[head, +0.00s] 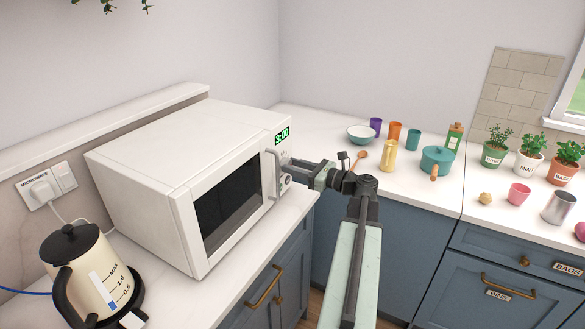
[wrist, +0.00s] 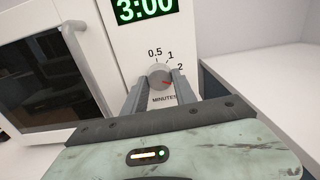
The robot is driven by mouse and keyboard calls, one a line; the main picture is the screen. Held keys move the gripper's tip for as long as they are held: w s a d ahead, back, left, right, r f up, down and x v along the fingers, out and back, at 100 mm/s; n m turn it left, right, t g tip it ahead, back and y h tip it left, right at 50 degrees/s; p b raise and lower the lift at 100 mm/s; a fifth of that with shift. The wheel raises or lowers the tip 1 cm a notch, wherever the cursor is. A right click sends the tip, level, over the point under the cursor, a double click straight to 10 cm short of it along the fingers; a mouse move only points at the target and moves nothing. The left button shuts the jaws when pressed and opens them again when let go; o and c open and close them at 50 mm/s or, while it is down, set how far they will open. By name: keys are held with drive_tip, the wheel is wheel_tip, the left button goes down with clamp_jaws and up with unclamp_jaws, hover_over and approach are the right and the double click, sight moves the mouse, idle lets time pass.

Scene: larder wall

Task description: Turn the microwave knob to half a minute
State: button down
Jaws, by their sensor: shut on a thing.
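The white microwave (head: 150,150) stands on the counter with its door shut. Its green display (head: 282,136) reads 3:00, clearer in the wrist view (wrist: 146,8). The round grey knob (wrist: 159,74) sits below the display, above the word MINUTES, with marks 0.5, 1 and 2 around its top. In the head view my gripper (head: 290,173) reaches the microwave's front panel, largely hiding the knob.
The door handle (head: 273,174) stands out just left of the knob. A kettle (head: 80,275) is at the front left. Cups, a teal pot (head: 437,161) and potted herbs (head: 532,155) stand on the right counter, clear of my gripper.

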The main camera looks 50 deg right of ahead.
drive_tip(key=n, duration=2.3)
drive_tip(key=shift+d+r+n, duration=0.1)
drive_tip(key=shift+n, duration=0.3)
idle(0.3)
drive_tip(key=c, duration=1)
unclamp_jaws()
drive_tip(key=v, duration=0.8)
